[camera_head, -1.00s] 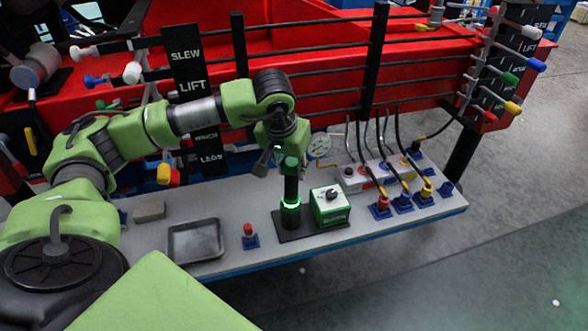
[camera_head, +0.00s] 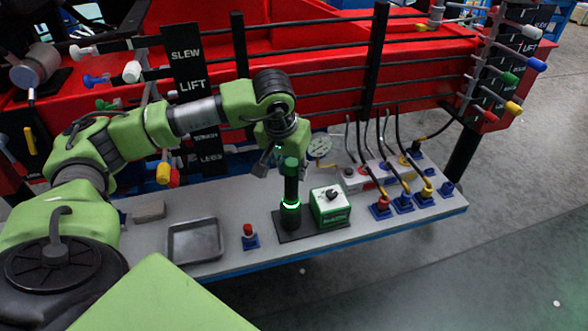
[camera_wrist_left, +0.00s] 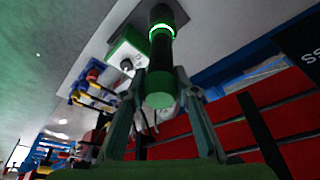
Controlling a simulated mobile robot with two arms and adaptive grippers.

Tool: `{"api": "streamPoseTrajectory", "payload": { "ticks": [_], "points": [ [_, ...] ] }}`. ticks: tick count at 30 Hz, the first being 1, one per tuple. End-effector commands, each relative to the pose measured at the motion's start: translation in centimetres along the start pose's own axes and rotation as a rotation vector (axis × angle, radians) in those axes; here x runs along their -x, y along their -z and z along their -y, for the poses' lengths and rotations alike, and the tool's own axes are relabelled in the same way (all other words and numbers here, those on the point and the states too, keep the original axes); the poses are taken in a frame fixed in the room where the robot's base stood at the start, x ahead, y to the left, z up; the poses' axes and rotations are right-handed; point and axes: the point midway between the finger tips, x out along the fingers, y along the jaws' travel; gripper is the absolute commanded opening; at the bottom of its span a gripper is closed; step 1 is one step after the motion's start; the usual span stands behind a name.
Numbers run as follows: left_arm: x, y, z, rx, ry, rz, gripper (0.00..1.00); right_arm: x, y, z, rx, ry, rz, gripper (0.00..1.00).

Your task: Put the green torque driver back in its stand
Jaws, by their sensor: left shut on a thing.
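The green torque driver (camera_head: 291,187) has a black body, a green top and a glowing ring. It stands upright with its lower end at the black stand plate (camera_head: 320,229), beside a green and white box (camera_head: 331,208) with a black knob. My left gripper (camera_head: 280,162) is above, shut on the driver's green upper end. In the left wrist view the fingers (camera_wrist_left: 160,82) lie on both sides of the driver's green end (camera_wrist_left: 160,88), and its ring glows farther off. How deep the driver sits in the stand is hidden. My right gripper is not in view.
On the grey bench (camera_head: 350,240) are a metal tray (camera_head: 195,240), a red-topped part on a blue base (camera_head: 249,236), and several cabled plugs (camera_head: 402,203) at the right. A round gauge (camera_head: 319,146) and red crane rails stand behind.

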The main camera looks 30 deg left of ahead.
Motion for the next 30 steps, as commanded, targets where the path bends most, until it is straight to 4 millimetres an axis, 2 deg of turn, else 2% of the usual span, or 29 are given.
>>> {"api": "streamPoseTrajectory", "payload": {
  "ticks": [26,27,29,30],
  "points": [
    [-0.46,-0.32,-0.29,0.0,-0.007,0.009,0.0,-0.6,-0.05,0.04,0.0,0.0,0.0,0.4],
    [-0.46,-0.32,-0.28,0.0,-0.007,0.009,0.35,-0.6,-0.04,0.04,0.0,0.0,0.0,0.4],
    [-0.47,-0.32,-0.24,0.0,-0.006,0.009,0.47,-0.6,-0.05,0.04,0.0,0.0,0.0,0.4],
    [-0.47,-0.31,-0.2,0.0,-0.005,0.009,0.47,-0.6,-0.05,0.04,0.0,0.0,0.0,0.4]
  ]
}}
